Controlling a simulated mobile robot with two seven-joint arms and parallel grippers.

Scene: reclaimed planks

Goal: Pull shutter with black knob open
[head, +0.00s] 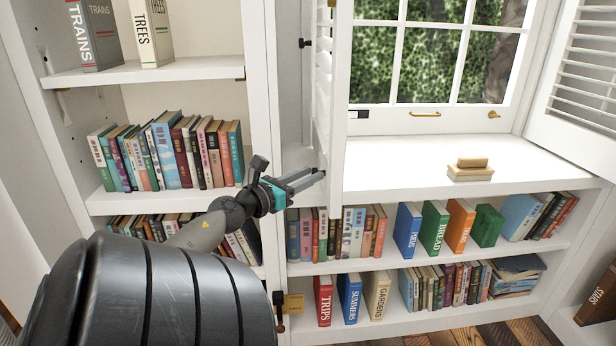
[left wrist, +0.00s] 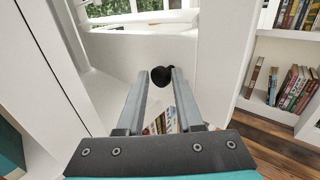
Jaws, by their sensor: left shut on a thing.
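The left shutter (head: 339,100) is a white slatted panel, seen nearly edge-on, standing out from the window's left side. My left gripper (head: 321,174) is at its lower left edge, reaching in from the left. In the left wrist view, the black knob (left wrist: 161,75) is round and sits between the fingertips of my left gripper (left wrist: 161,82), which is shut on it. The knob's mount is hard to make out there. In the head view the fingertips hide the knob. My right gripper is not in view.
A second white slatted shutter (head: 580,75) stands swung open at the window's right. Small tan blocks (head: 471,169) lie on the white sill (head: 400,170). Bookshelves with several books stand left of and below the window. The sill's middle is clear.

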